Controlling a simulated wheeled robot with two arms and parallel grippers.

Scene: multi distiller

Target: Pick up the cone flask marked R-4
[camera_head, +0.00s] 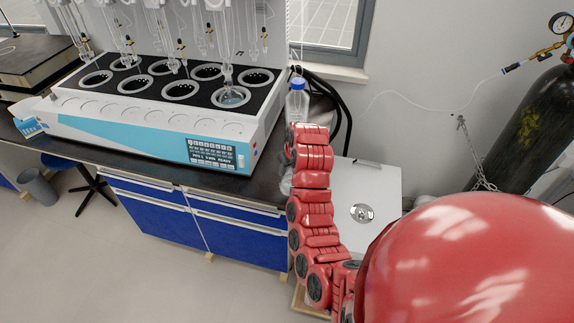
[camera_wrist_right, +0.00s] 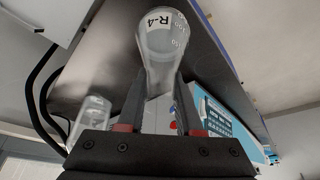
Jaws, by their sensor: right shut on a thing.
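In the head view my right gripper (camera_head: 307,132) is mostly hidden behind my red arm at the right end of the bench, and the flask is largely hidden there too. My left gripper does not show in either view.
A multi distiller (camera_head: 150,127) with several heating wells fills the black bench (camera_head: 262,182). A clear bottle with a blue cap (camera_head: 297,100) stands by its right end. A white box (camera_head: 372,190) and a dark gas cylinder (camera_head: 522,130) are to the right.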

